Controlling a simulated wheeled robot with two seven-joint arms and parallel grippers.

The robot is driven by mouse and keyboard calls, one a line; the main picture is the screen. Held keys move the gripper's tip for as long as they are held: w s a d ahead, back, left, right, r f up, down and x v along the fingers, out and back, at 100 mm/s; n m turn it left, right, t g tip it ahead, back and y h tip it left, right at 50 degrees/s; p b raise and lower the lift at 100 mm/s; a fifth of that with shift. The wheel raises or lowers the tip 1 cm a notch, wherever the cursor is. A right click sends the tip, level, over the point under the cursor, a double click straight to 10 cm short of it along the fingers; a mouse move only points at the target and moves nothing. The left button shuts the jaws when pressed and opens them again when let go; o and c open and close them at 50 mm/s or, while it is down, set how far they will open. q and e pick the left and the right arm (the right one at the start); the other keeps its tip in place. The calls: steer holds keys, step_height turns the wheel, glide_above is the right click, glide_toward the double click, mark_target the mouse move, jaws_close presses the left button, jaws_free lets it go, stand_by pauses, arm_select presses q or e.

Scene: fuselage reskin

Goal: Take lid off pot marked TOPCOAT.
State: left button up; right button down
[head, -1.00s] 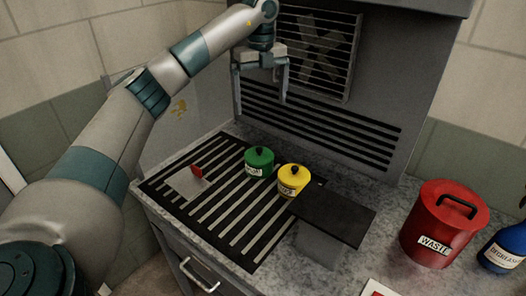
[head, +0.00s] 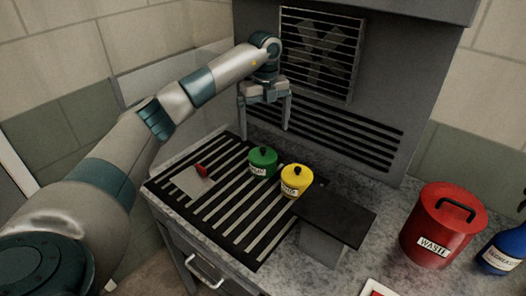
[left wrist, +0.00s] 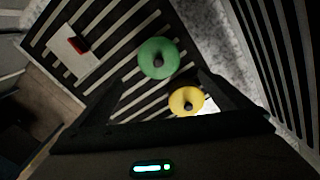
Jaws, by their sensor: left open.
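A green pot (head: 262,163) and a yellow pot (head: 296,182) stand side by side at the right edge of the slotted grate, each with a lid and a dark round knob. Both carry small white labels too blurred to read, so I cannot tell which is TOPCOAT. My left gripper (head: 266,132) points down, open and empty, above and behind the green pot, apart from both pots. In the left wrist view the green pot (left wrist: 158,59) and yellow pot (left wrist: 186,101) show from above, lids on. My right gripper is not in view.
A plate with a red piece (head: 201,170) lies on the grate (head: 222,212). A dark flat panel (head: 334,216) stands right of the yellow pot. A red WASTE bin (head: 440,226) and a blue bottle (head: 502,248) are farther right. A vented wall (head: 330,128) rises behind.

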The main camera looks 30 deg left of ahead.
mark_target(263, 148)
arm_select(q)
step_height(263, 148, down, 2)
steer(key=shift+f+p, duration=0.2)
steer(key=shift+p, duration=0.2)
steer(key=shift+f, duration=0.6)
steer(key=shift+w+a+f+p, duration=0.1)
steer(key=shift+a+f+p, duration=0.15)
steer(key=shift+f+p, duration=0.45)
steer(key=f+p, duration=0.2)
steer(key=shift+w+a+f, duration=0.1)
steer(key=shift+a+f, duration=0.1)
steer(key=shift+f, duration=0.7)
steer(key=c, duration=1.1)
